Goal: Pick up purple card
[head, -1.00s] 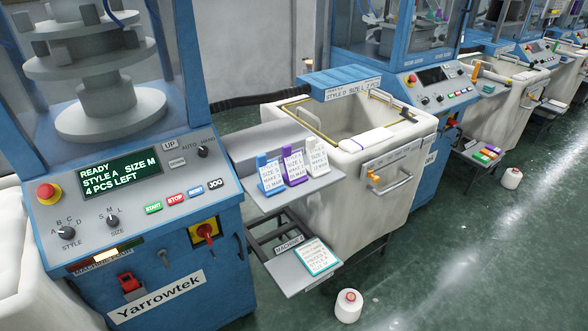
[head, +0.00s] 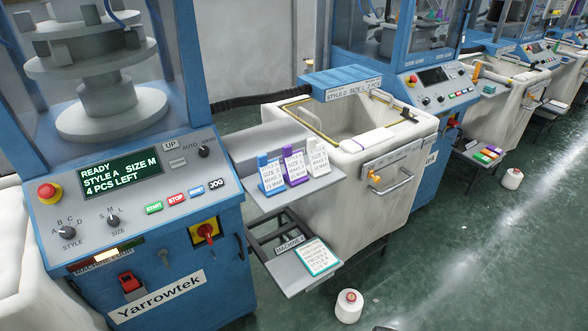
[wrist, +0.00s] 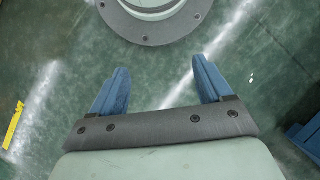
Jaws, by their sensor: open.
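The purple card (head: 295,166) stands upright on the grey shelf (head: 262,200) beside the blue machine in the head view. It is the middle of three cards, between a blue card (head: 272,176) on its left and a white card (head: 317,158) on its right. Printed text covers its front. My gripper (wrist: 160,85) shows in the wrist view with its two blue fingers apart and nothing between them. It points at the green floor. No card shows in the wrist view, and my gripper cannot be made out in the head view.
A lower shelf holds a teal-edged card (head: 317,257). A white bin (head: 385,160) stands right behind the card shelf. A yarn cone (head: 348,306) stands on the floor. A control panel with a red knob (head: 48,192) is at left. Open floor lies at right.

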